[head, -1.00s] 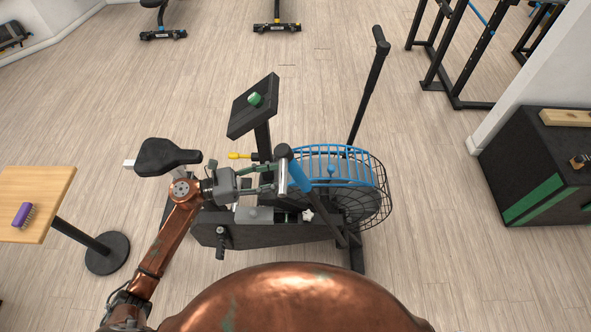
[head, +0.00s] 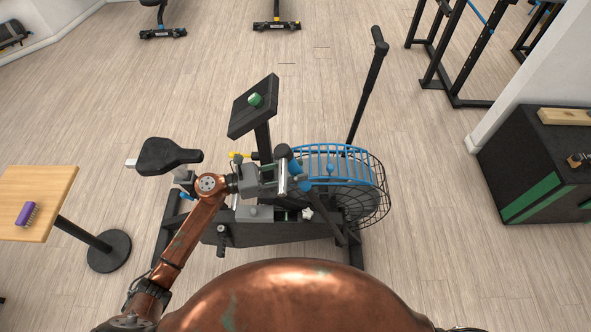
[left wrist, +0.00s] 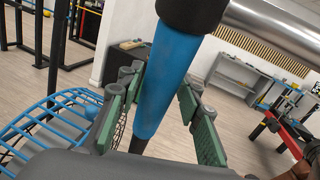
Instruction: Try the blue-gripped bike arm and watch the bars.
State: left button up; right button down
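The bike (head: 262,214) stands on the floor in front of me. Its near arm has a black cap and a blue grip (head: 304,185); the left gripper partly hides it in the head view. In the left wrist view the blue grip (left wrist: 172,75) runs down between the green-padded fingers of my left gripper (left wrist: 158,112), with visible gaps on both sides. The left gripper (head: 284,177) is open around the grip. The far bike arm (head: 369,90) is black and leans up beyond the caged wheel (head: 360,185). My right gripper is out of view.
A green knob (head: 255,99) sits on the bike's dark console (head: 245,118). The black saddle (head: 165,156) is close behind my left forearm. A dark box (head: 530,165) stands right.

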pick_arm(q)
jog(key=c, duration=0.6)
grip_shut()
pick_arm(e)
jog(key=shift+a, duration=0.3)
